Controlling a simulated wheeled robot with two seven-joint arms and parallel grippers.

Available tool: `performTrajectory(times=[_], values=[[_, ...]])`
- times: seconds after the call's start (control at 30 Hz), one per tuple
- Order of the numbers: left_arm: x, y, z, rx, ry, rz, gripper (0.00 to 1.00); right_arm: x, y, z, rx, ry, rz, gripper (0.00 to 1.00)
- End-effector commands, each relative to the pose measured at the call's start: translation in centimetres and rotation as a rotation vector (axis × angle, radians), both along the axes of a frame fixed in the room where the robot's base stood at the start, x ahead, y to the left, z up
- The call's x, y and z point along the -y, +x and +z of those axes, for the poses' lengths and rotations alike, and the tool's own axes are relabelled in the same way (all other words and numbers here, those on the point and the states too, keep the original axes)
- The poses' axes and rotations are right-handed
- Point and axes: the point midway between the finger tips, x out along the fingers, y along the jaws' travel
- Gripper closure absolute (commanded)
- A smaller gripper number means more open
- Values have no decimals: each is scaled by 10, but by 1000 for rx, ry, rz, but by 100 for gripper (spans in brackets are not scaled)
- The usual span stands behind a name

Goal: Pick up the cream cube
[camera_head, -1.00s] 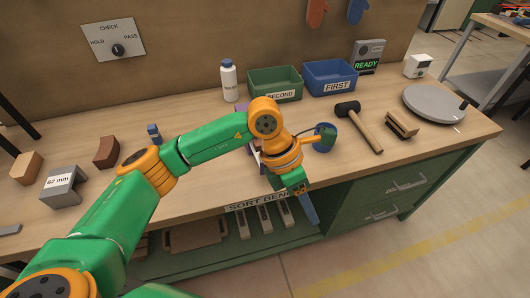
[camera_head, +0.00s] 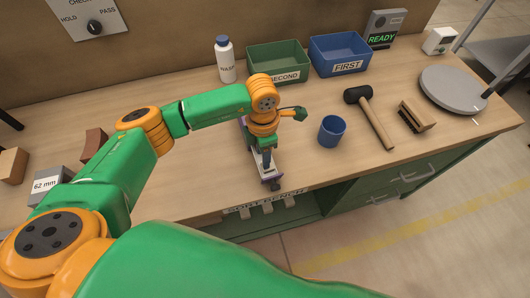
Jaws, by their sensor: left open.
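I cannot pick out a cream cube with certainty on the bench. My left arm comes in from the left, and its gripper (camera_head: 264,160) points down over the front middle of the bench. The gripper is open and its fingertips are small and hard to make out. A narrow purple and grey item (camera_head: 270,179) is beside and below it, partly covered by the wrist; whether they touch I cannot tell. A blue cup (camera_head: 331,131) stands to the right of the gripper, apart from it. My right gripper is not in view.
A white bottle (camera_head: 225,62), a green bin (camera_head: 277,77) and a blue bin (camera_head: 345,68) stand at the back. A mallet (camera_head: 374,120), a brush (camera_head: 415,118) and a round grey plate (camera_head: 452,91) are right. A grey "62 mm" block (camera_head: 46,186) is left.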

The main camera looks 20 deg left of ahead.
Motion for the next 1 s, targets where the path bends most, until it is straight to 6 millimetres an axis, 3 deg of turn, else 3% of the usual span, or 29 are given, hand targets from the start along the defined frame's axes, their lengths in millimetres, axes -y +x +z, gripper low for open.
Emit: performTrajectory(times=[0.1,0.13,0.3,1.0], values=[[0,0,-1,1,0,0,55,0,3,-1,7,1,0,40],[0,0,0,1,0,0,59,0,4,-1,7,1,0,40],[0,0,0,1,0,0,100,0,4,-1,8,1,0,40],[0,0,0,1,-1,0,100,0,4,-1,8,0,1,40]])
